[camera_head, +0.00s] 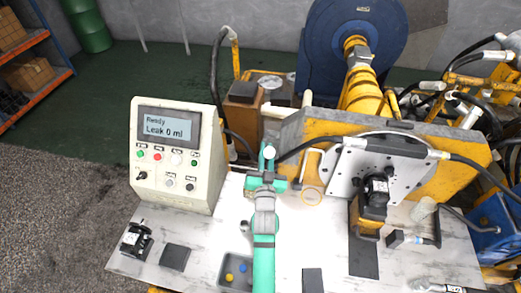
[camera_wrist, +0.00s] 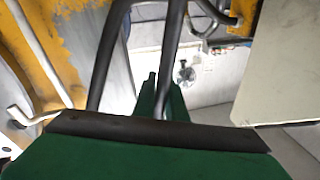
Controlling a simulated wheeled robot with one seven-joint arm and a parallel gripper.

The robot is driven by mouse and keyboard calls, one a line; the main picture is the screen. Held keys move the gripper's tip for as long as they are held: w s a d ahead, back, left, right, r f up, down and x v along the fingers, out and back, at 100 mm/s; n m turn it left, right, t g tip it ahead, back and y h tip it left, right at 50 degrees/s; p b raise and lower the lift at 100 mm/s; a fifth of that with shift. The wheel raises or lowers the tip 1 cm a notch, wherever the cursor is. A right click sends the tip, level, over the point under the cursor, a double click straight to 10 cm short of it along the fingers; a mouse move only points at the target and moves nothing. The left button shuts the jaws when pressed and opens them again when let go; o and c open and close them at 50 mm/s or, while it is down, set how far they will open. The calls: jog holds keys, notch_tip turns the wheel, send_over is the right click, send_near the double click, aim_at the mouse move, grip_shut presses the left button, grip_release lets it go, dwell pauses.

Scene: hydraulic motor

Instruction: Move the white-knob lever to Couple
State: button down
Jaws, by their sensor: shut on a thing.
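The lever's white knob (camera_head: 269,152) shows in the head view just beyond the tip of my gripper, beside the grey block. My green gripper (camera_head: 267,172) reaches over the bench to it and is shut on the lever, close below the knob. My own wrist and fingers hide most of the lever's shaft. No Couple mark can be read in either view.
A control box (camera_head: 175,150) at left reads "Ready" and "Leak 0 ml". A motor (camera_head: 374,192) is at the round plate (camera_head: 380,165) at right. Black hoses (camera_head: 310,143) pass close to my gripper. A grey tray (camera_head: 233,268) and dark pads lie on the white bench (camera_head: 200,268).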

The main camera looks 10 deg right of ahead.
jog(key=shift+s+d+f, duration=0.1)
jog(key=shift+d+f, duration=0.05)
jog(key=shift+d, duration=0.1)
jog(key=shift+m, duration=0.3)
jog(key=c, duration=1.8)
grip_release()
jog(key=shift+s, duration=0.1)
jog(key=s+a+f, duration=0.1)
jog(key=s, duration=0.9)
jog(key=shift+s+a+f, duration=0.15)
jog(key=shift+s+a, duration=0.05)
jog(key=shift+a, duration=0.15)
